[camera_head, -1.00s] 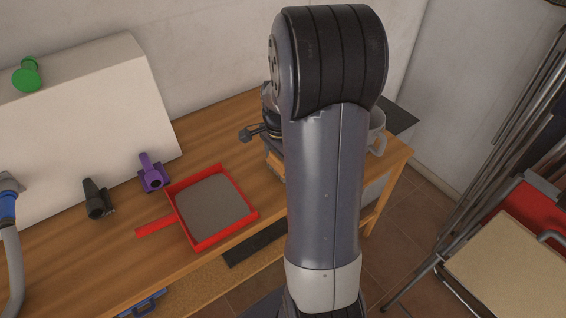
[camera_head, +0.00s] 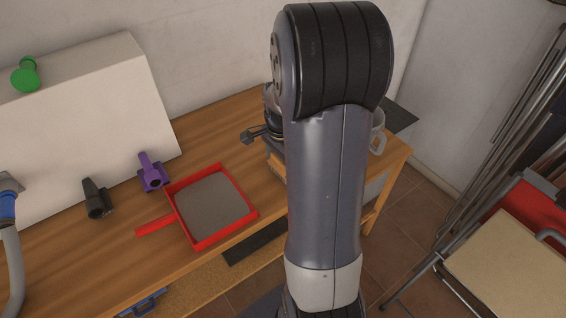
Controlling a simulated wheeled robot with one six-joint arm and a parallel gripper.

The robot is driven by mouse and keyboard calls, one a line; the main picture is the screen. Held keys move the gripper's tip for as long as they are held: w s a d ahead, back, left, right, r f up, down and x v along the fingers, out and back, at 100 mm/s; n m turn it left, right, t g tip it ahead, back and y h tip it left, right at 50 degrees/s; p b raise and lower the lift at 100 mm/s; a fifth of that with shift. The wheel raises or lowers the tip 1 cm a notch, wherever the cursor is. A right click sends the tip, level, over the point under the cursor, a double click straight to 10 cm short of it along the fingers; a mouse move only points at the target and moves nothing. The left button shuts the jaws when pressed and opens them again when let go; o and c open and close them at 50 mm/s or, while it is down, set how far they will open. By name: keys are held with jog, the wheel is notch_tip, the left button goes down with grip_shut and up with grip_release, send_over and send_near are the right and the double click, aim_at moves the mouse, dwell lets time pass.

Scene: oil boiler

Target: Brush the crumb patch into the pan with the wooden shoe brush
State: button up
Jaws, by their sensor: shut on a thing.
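The red pan (camera_head: 247,217) lies on the wooden table, with its handle pointing left. Its floor is a plain grey-brown and I make out no crumbs on it. My gripper (camera_head: 270,134) is right of and behind the pan, mostly hidden by my own arm. It is shut on what looks like the wooden shoe brush (camera_head: 277,163), a brown block whose left end shows low over the table. I cannot tell whether the brush touches the table. The crumb patch is not visible; my arm covers that part of the table.
A purple nozzle (camera_head: 153,176) and a black nozzle (camera_head: 96,199) stand left of the pan. A white mug (camera_head: 377,138) is at the table's right end. A pale slanted box (camera_head: 90,110) with a green item (camera_head: 26,76) is at the back left. Folded chairs (camera_head: 515,240) stand at right.

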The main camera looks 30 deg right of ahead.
jog(key=shift+w+d, duration=0.1)
jog(key=shift+d, duration=1.6)
jog(key=shift+f, duration=0.15)
dwell(0.6)
jog(key=shift+s, duration=0.2)
